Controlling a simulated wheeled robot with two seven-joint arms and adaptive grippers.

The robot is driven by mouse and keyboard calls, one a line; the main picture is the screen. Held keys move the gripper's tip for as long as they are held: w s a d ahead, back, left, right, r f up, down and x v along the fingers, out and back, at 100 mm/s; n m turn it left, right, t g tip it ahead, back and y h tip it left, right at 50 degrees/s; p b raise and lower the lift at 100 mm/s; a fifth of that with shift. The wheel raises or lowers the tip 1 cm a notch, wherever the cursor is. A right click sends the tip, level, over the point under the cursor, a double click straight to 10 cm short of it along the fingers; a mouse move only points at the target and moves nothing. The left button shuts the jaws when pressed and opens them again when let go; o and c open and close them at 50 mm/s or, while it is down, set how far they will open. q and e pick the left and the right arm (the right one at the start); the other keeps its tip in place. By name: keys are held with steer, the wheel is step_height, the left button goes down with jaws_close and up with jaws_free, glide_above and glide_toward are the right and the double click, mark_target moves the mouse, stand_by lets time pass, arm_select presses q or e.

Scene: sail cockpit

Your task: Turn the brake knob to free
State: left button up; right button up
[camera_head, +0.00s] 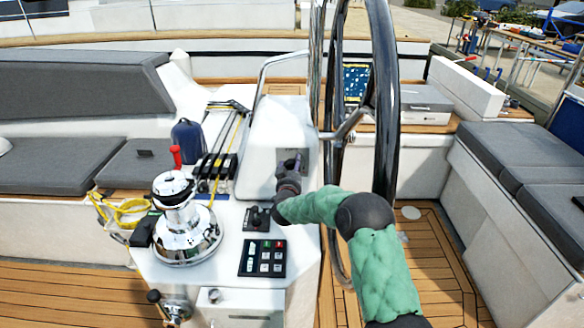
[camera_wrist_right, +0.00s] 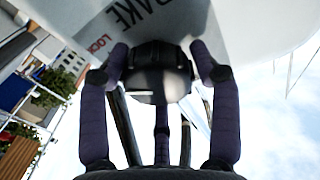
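The brake knob (camera_wrist_right: 158,72) is dark and round, with a paler middle, and sits on the white pedestal in the right wrist view. A grey label plate (camera_wrist_right: 108,28) beside it reads "BRAKE" and "LOCK"; the knob hides part of the plate. My right gripper (camera_wrist_right: 160,62) has purple fingers, one on each side of the knob, and they appear to touch it. In the head view my right gripper (camera_head: 291,167) is at the pedestal's side face, hiding most of the knob. The knob's pointer setting cannot be read. My left gripper is not in view.
A chrome winch (camera_head: 186,225), a black lever (camera_head: 257,217) and a button panel (camera_head: 262,258) are on the white console. Grey cushioned benches (camera_head: 70,165) lie left and right.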

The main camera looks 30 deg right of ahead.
steer(key=shift+r, duration=0.15)
steer(key=c, duration=0.4)
steer(key=shift+c, duration=0.2)
